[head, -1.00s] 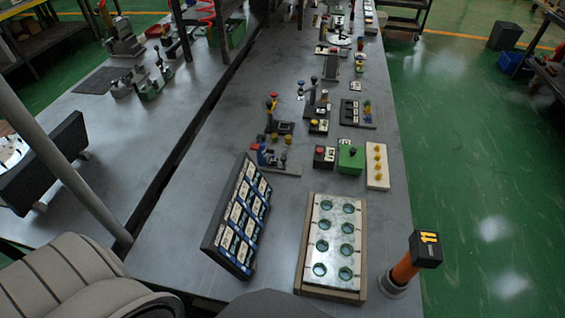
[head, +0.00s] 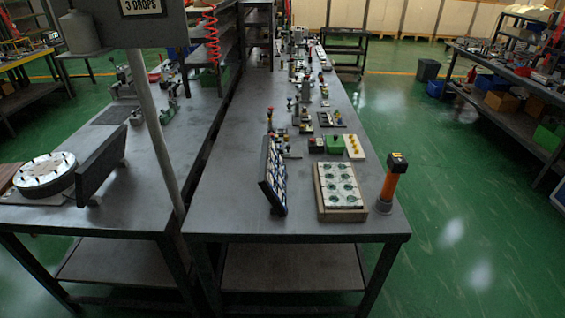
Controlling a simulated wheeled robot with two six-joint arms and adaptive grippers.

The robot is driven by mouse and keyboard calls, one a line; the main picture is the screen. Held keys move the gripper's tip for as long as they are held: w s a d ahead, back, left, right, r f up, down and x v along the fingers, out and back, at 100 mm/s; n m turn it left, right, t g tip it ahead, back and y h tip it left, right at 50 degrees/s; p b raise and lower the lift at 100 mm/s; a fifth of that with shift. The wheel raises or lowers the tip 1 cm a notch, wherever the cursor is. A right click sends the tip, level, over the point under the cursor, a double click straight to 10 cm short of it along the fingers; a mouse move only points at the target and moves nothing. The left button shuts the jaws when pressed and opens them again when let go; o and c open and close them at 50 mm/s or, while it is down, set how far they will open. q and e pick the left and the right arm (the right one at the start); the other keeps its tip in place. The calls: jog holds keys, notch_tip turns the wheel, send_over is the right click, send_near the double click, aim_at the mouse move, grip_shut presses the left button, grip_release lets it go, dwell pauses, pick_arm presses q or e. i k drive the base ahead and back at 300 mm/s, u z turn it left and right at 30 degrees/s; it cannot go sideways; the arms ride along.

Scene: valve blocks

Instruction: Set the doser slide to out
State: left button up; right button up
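Several small blocks and fixtures with coloured knobs stand along the right-hand workbench (head: 226,185). The nearer group includes a fixture with blue and red parts (head: 277,147), a dark block with a red button (head: 316,144), a green block (head: 334,144) and a pale block with yellow knobs (head: 354,147). They are too small to tell which one is the doser or how its slide is set. Neither of my grippers is in view.
A tilted dark panel of cards (head: 272,177) and a tray with round green-rimmed holes (head: 340,188) stand near the bench's front edge. An orange post with a black top (head: 390,183) is at the right corner. Green floor (head: 455,215) is open to the right.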

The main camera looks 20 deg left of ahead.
aim_at(287, 151)
jog(key=z, duration=0.05)
jog(key=k, duration=0.1)
jog(key=z, duration=1.25)
jog(key=i, duration=1.35)
